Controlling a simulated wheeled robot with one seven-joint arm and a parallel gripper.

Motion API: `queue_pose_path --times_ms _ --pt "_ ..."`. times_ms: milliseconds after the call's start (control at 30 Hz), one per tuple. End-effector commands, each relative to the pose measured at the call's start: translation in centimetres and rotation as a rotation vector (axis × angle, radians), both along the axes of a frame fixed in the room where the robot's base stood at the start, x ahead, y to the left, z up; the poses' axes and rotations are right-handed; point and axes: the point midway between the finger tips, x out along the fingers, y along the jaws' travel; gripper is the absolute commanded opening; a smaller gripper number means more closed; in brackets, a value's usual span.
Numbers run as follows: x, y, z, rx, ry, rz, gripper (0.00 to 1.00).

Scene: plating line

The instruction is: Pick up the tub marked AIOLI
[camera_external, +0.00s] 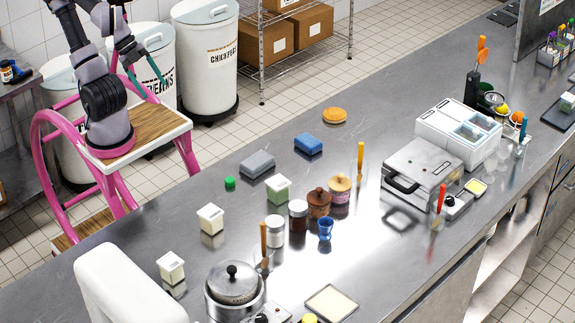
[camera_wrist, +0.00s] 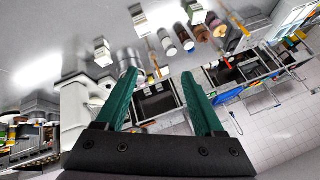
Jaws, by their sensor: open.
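Several small pale tubs stand upright on the steel counter (camera_external: 120,235). One tub (camera_external: 171,267) is near the front left, another tub (camera_external: 210,219) is farther back, and a greener-looking tub (camera_external: 278,188) is near the middle. Their markings are too small to read, so I cannot tell which is AIOLI. Three pale tubs also show at the top of the wrist view, one at the left (camera_wrist: 103,52). My gripper (camera_external: 152,88), with teal fingers, is raised beyond the counter's far left edge. Its fingers are apart and empty in the wrist view (camera_wrist: 158,73).
Jars (camera_external: 298,215), a blue cup (camera_external: 325,228) and a lidded pot (camera_external: 233,283) crowd the tubs. A grey block (camera_external: 257,164) and a blue sponge (camera_external: 308,144) lie behind. A press (camera_external: 420,172) stands right. The counter's back left is clear.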

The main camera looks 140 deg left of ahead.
Motion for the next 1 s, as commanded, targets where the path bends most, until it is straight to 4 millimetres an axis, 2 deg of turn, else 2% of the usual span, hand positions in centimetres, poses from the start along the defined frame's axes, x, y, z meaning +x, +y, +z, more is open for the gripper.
queue_pose_path --times_ms 367,400,467,733,867,1000 --pt "0.0 0.0 0.0 0.000 0.000 0.000 0.70" --pt "0.0 0.0 0.0 0.000 0.000 0.000 0.78" --pt "0.0 0.0 0.0 0.000 0.000 0.000 1.00" --pt "0.3 -0.2 -0.1 -0.006 -0.001 -0.003 1.00" --pt "2.8 -1.8 -1.0 -0.064 -0.012 -0.027 1.00" --pt "8.1 -5.7 -3.3 -0.194 -0.045 -0.055 1.00"
